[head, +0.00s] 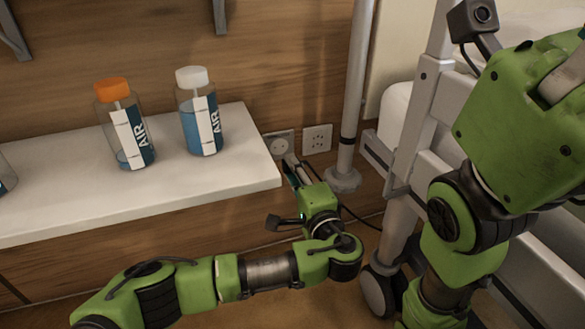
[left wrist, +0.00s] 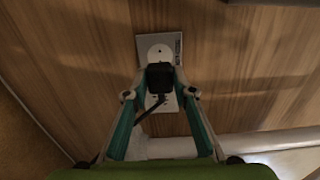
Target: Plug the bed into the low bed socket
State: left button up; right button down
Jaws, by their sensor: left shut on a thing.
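My left gripper (head: 290,162) reaches low to the wall beside the shelf's right end. In the left wrist view its two fingers (left wrist: 160,88) are shut on a black plug (left wrist: 159,76), with a dark cord trailing from it. A light socket plate (head: 280,143) with a round recess is just beyond the fingers; it also shows in the left wrist view (left wrist: 158,47), with a label beside the recess. A second plate (head: 317,138) sits to its right. The plug overlaps the plates in the wrist view; I cannot tell whether it touches either. My right gripper is out of view.
A white shelf (head: 220,178) carries an orange-capped bottle (head: 128,135) and a white-capped bottle (head: 199,122) close to my left arm. A grey pole (head: 354,90) stands right of the sockets. The bed frame (head: 416,125) and a caster (head: 376,290) bound the right side.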

aim_at(278, 147)
pick_arm(q)
jog(key=shift+b+x, duration=1.05)
jog(key=shift+x, duration=0.45)
jog(key=b+x, duration=0.1)
jog(key=x, duration=0.1)
jog(key=shift+w+a, duration=0.2)
jog(key=shift+w, duration=0.15)
jog(key=shift+a+p, duration=0.1)
jog(key=shift+p, duration=0.5)
dwell(1.2)
jog(key=shift+w+a, duration=0.15)
jog(key=shift+w, duration=0.35)
dwell(0.4)
jog(key=o, duration=1.1)
